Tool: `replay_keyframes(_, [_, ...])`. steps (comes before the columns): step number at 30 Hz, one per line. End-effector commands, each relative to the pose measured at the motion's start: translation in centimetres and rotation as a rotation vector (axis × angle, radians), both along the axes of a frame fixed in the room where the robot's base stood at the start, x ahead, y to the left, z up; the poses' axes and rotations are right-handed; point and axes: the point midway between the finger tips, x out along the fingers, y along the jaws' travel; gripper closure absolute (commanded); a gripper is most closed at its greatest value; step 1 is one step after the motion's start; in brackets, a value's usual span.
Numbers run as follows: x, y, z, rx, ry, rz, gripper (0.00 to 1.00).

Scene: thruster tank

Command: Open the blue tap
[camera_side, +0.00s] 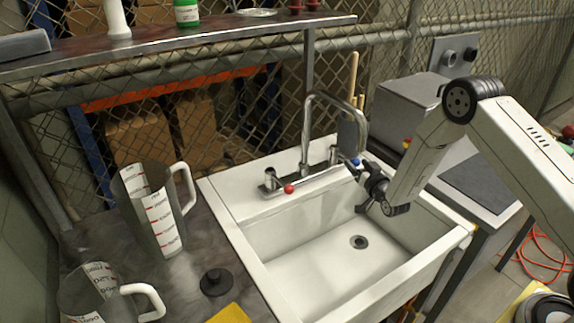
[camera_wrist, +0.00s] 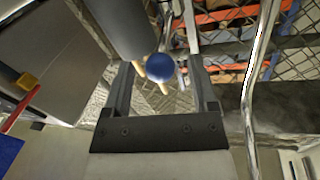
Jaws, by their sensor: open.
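The blue tap knob (camera_side: 356,161) sits on the right side of the faucet, behind the white sink. In the wrist view the blue knob (camera_wrist: 160,67) shows as a round ball between the two fingers of my gripper (camera_wrist: 160,75). My gripper (camera_side: 362,183) is open at the faucet's right side, very close to the blue knob. Whether a finger touches the knob I cannot tell. The red tap knob (camera_side: 288,188) is on the faucet's left side. The metal spout (camera_side: 308,120) arches up between the two knobs and also shows in the wrist view (camera_wrist: 248,100).
The sink basin (camera_side: 330,262) is empty, with a drain (camera_side: 358,242). Measuring jugs (camera_side: 150,205) and a black stopper (camera_side: 215,282) stand on the left counter. A shelf (camera_side: 180,40) runs above, before a wire fence. A grey box (camera_side: 405,105) stands behind my arm.

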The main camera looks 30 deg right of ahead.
Motion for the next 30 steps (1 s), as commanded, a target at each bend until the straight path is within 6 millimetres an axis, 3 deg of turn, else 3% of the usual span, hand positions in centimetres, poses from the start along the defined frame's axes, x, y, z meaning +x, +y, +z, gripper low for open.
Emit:
replay_keyframes(7, [1.4,-0.3,0.0,0.000,0.000,0.000,0.25])
replay_keyframes(17, [1.6,-0.3,0.0,0.000,0.000,0.000,0.25])
replay_keyframes(20, [1.6,-0.3,0.0,0.000,0.001,0.000,0.51])
replay_keyframes(24, [1.6,-0.3,0.0,0.000,0.001,0.000,0.95])
replay_keyframes(25, [1.6,-0.3,0.0,0.000,0.001,0.000,1.00])
replay_keyframes(30, [1.6,-0.3,0.0,0.000,0.001,0.000,1.00])
